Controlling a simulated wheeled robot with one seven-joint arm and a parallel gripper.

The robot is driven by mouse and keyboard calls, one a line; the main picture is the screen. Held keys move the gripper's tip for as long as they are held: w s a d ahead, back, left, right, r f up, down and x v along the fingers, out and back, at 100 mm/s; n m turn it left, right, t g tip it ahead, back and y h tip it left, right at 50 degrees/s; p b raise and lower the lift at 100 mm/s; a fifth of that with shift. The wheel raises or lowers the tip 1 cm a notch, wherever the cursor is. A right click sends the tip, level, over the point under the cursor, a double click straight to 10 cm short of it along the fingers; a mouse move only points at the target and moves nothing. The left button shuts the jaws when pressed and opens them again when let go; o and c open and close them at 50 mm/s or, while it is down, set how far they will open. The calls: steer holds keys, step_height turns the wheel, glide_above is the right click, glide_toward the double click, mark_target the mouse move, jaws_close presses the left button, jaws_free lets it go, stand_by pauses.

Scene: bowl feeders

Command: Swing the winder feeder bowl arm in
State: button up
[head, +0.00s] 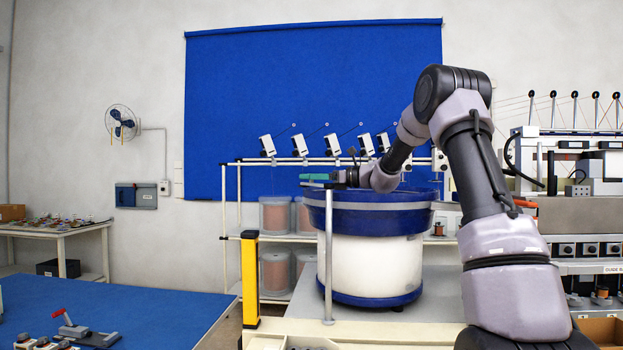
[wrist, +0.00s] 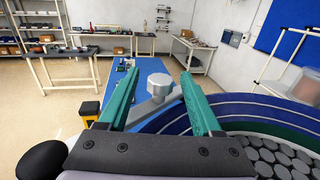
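The winder feeder bowl (head: 370,255) is a white drum with a blue rim, standing on a grey bench. In the wrist view its blue rim (wrist: 265,108) curves along the right. A thin grey post (head: 328,260) stands at its left front side, with a short bar on top. In the wrist view a grey bar, apparently the bowl arm (wrist: 148,110), carries a round pale knob (wrist: 158,82). My gripper (wrist: 159,74) has two teal fingers spread wide, with the knob showing between their tips and no finger visibly touching it. In the head view the teal fingers (head: 315,177) are above the bowl's left rim.
Grey discs (wrist: 285,155) lie in the bowl. A yellow post (head: 250,280) stands left of it. A blue-topped table (head: 150,310) is at the lower left. A rail (head: 300,161) with several white devices runs behind the bowl. Floor space shows left in the wrist view.

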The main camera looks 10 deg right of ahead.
step_height(320, 180, up, 10)
stand_by(0.6)
